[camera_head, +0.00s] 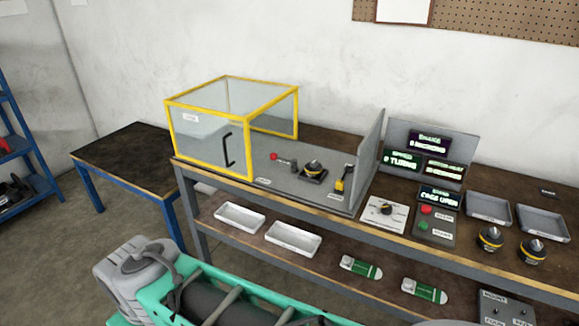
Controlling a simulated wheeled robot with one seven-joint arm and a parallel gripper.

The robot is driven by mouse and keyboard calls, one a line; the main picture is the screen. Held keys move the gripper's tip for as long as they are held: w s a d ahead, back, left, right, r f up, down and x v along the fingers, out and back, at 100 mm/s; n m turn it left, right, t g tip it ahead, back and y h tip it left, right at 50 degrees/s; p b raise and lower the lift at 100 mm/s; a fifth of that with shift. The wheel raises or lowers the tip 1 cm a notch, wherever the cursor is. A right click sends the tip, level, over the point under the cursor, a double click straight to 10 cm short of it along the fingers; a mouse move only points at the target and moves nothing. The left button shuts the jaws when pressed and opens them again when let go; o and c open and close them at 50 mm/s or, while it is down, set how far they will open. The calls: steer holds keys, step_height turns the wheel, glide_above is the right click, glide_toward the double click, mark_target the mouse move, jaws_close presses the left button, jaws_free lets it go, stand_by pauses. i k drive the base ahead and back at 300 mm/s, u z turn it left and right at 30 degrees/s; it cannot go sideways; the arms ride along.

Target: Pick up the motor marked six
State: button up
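Two black cone-topped motors with yellow bands stand on the bench in front of the shallow grey trays at the right. One is the left motor (490,238) and the other is the right motor (533,250). A similar dark motor (313,170) sits on a mount inside the grey test bay. The numbers on the motors are too small to read, so I cannot tell which is marked six. My gripper is not in view.
A yellow-framed clear guard (227,128) covers the test bay's left part. Lit display panels (430,143) stand right of it, with a dial card (385,212) and button box (436,226) in front. Two grey trays (488,208) (543,223) lie behind the motors. A lower shelf holds white trays (293,237).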

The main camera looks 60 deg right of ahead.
mark_target(314, 172)
steer(key=z, duration=0.3)
steer(key=i, duration=0.8)
steer(key=z, duration=0.85)
steer(key=i, duration=0.45)
steer(key=z, duration=0.1)
